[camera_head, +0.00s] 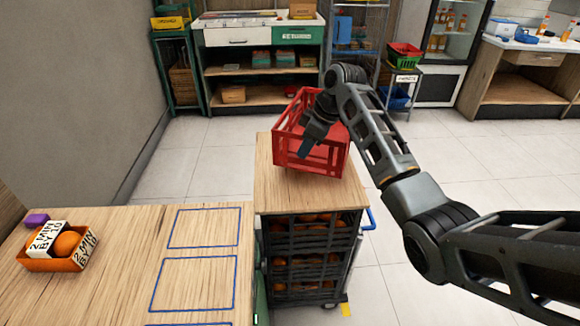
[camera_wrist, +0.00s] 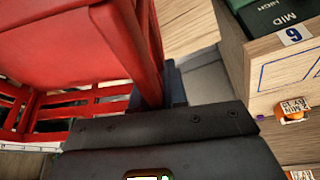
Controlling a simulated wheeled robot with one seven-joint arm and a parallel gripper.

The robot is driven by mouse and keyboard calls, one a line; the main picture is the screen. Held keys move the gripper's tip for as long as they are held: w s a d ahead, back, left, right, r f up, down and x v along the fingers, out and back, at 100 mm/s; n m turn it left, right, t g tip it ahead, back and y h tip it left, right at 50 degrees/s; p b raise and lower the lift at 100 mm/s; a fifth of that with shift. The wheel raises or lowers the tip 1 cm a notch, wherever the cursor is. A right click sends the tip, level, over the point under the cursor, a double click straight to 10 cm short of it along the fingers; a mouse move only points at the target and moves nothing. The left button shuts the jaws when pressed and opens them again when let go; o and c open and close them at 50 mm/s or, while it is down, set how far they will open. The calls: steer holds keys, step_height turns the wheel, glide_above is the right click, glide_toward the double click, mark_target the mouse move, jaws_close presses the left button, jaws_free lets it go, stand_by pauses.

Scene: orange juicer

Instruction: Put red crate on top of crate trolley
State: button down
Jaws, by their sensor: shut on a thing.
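The red crate (camera_head: 312,143) is at the far end of the wooden top (camera_head: 290,197) of the crate trolley in the head view. It looks tilted, and I cannot tell whether its base touches the wood. My gripper (camera_head: 307,148) is shut on the crate's near side wall. The trolley (camera_head: 308,250) holds stacked dark crates of oranges under its top. In the wrist view, the red crate (camera_wrist: 75,45) fills the upper left, with its edge at my gripper (camera_wrist: 172,85). The fingertips are mostly hidden there.
A wooden table (camera_head: 110,270) with blue outlined squares stands left of the trolley, bearing an orange box of oranges (camera_head: 62,246). Shelves (camera_head: 262,60) stand behind. A red-and-green basket (camera_head: 404,56) sits on a stand at the back. Tiled floor (camera_head: 470,180) is clear at right.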

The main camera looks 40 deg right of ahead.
steer(key=shift+w+a+f+p, duration=0.2)
steer(key=shift+w+a+f, duration=0.15)
steer(key=shift+a+f, duration=0.55)
steer(key=shift+w+a+f+p, duration=0.15)
steer(key=shift+w+a+f, duration=0.3)
steer(key=shift+f, duration=0.9)
steer(key=shift+w+a+f+p, duration=0.25)
steer(key=shift+a+f, duration=0.5)
steer(key=shift+f, duration=0.5)
steer(key=c, duration=1.2)
jaws_free()
steer(key=shift+o, duration=0.2)
steer(key=b+v, duration=0.1)
steer(key=v, duration=1.1)
